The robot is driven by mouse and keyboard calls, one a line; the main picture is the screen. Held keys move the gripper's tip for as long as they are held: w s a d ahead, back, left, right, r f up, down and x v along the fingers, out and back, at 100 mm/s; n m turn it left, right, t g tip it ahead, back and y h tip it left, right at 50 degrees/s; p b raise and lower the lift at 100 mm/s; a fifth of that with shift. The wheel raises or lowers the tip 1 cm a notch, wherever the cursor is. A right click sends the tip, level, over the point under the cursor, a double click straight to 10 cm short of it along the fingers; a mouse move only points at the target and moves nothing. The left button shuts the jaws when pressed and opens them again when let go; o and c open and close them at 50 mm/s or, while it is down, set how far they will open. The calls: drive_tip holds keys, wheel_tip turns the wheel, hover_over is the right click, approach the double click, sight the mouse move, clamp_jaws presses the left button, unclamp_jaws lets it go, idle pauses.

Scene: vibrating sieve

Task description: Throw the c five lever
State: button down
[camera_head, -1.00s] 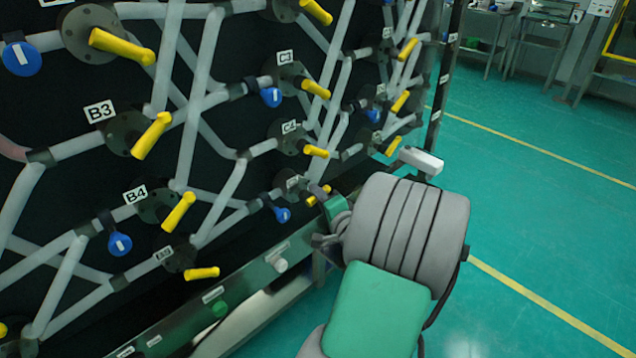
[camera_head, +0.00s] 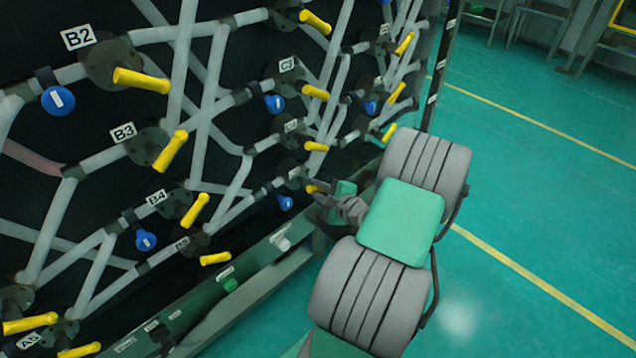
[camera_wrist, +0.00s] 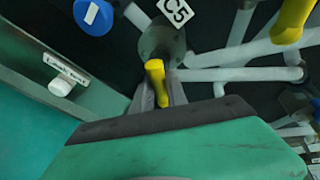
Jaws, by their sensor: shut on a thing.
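The C5 lever is a short yellow handle on a dark round valve body, below the C5 label (camera_wrist: 175,12). In the wrist view the lever (camera_wrist: 157,85) stands between my two dark fingers, pointing toward the camera. My gripper (camera_wrist: 160,98) is shut on it. In the head view the lever (camera_head: 312,188) shows only as a small yellow patch at the bottom of the C column. My gripper (camera_head: 322,196) and wrist hide the rest of it.
More yellow levers, such as the C4 lever (camera_head: 317,146) and B5 lever (camera_head: 215,259), stick out nearby. A blue tag (camera_head: 286,203) hangs left of C5. A green rail (camera_head: 255,262) with a white knob (camera_head: 281,243) runs below. Open green floor lies right.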

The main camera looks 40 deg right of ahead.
drive_tip(key=shift+w+a+y, duration=0.1)
drive_tip(key=shift+a+y, duration=0.2)
drive_tip(key=shift+a, duration=0.05)
drive_tip(key=c, duration=1.3)
unclamp_jaws()
drive_tip(key=shift+d, duration=0.2)
drive_tip(key=shift+s+r, duration=0.1)
drive_tip(key=shift+s, duration=0.15)
drive_tip(key=v, duration=0.7)
drive_tip(key=shift+s+r+p, duration=0.1)
drive_tip(key=shift+s+p, duration=0.05)
drive_tip(key=shift+p, duration=0.15)
